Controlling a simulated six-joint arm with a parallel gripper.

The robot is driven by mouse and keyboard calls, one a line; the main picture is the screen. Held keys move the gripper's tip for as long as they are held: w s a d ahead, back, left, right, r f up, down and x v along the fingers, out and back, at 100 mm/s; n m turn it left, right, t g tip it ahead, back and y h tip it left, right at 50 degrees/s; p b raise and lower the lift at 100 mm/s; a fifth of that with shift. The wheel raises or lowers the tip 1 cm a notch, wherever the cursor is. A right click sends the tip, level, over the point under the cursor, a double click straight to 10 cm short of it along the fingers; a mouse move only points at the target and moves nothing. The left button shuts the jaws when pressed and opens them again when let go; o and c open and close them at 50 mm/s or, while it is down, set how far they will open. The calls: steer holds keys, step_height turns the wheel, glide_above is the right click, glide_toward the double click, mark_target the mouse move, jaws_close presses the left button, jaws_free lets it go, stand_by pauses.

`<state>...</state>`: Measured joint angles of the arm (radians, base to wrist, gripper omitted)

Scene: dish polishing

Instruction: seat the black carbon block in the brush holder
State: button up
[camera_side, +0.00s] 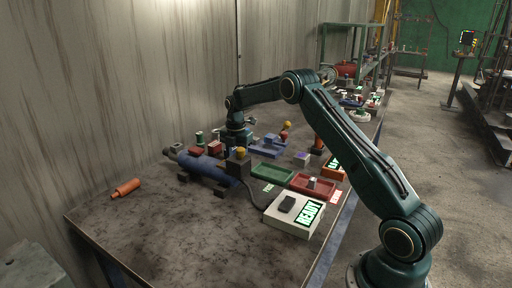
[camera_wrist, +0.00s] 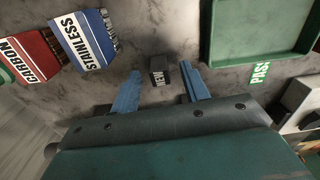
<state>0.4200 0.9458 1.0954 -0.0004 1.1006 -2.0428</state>
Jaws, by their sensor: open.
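A small black block (camera_wrist: 158,66) with a white "NEW" label sits on the grey table in the wrist view. My gripper (camera_wrist: 160,76) is open, its two blue fingers on either side of the block with gaps between. They do not appear to touch it. In the side view my gripper (camera_side: 237,137) points down over the back of the table, and the block is hidden there. A blue cylindrical machine (camera_side: 205,166) lies in front of it, with a dark housing (camera_side: 239,169) topped by a yellow knob at its right end. I cannot tell which part is the brush holder.
A green tray (camera_side: 272,174) and a red tray (camera_side: 318,185) lie to the right. A white box (camera_side: 291,225) with a lit "READY" panel is nearer. The front table is mostly bare.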

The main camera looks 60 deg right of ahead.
steer(key=shift+c, duration=0.3)
jaws_close()
steer(key=shift+r, duration=0.1)
step_height(320, 180, up, 20)
stand_by(0.6)
stand_by(0.5)
